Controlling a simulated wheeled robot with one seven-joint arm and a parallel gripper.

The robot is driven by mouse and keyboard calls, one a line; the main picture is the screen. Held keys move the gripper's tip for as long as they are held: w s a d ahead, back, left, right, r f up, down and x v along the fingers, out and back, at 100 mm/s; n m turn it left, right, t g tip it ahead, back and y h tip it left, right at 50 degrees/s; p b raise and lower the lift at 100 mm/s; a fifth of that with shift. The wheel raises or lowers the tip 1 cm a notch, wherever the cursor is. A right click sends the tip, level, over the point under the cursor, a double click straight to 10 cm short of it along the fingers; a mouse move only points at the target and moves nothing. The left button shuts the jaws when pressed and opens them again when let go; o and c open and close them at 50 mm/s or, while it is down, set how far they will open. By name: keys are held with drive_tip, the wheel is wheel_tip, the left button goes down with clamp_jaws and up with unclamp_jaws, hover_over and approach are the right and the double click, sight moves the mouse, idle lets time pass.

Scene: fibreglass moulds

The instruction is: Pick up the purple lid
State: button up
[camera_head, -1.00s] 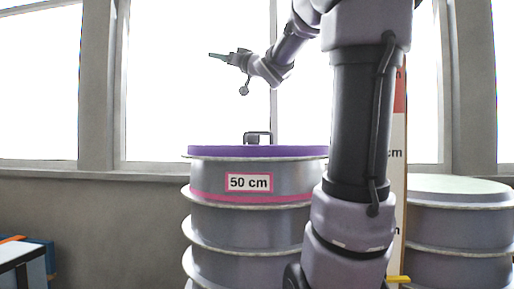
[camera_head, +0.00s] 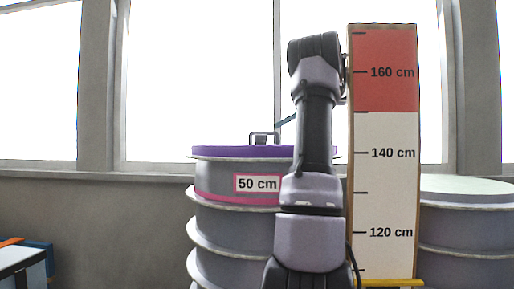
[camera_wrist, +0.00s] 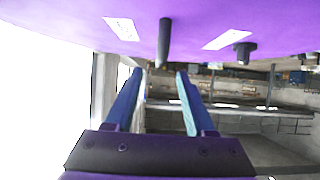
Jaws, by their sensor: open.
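The purple lid (camera_head: 235,151) lies flat on a grey ribbed drum with a pink-edged "50 cm" label. A dark square handle (camera_head: 262,138) stands on the lid. My arm covers the lid's right part. In the head view my gripper is mostly hidden behind the arm; only a thin bluish tip shows right of the handle. In the wrist view my gripper (camera_wrist: 159,72) is open, its two blue fingers apart with nothing between them. A purple surface (camera_wrist: 70,15), which looks like the lid, fills the top, with white labels and a dark post (camera_wrist: 163,42) just beyond the fingertips.
A height board (camera_head: 384,190) marked in cm stands right of my arm. Another grey drum (camera_head: 470,200) with a pale top is at the right. Windows (camera_head: 200,80) are behind. A blue and orange object (camera_head: 30,258) sits low at the left.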

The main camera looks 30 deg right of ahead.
drive_tip(key=x, duration=1)
drive_tip(key=shift+a+f, duration=0.15)
drive_tip(key=shift+f, duration=0.15)
clamp_jaws()
drive_tip(key=shift+r, duration=0.1)
idle(1.0)
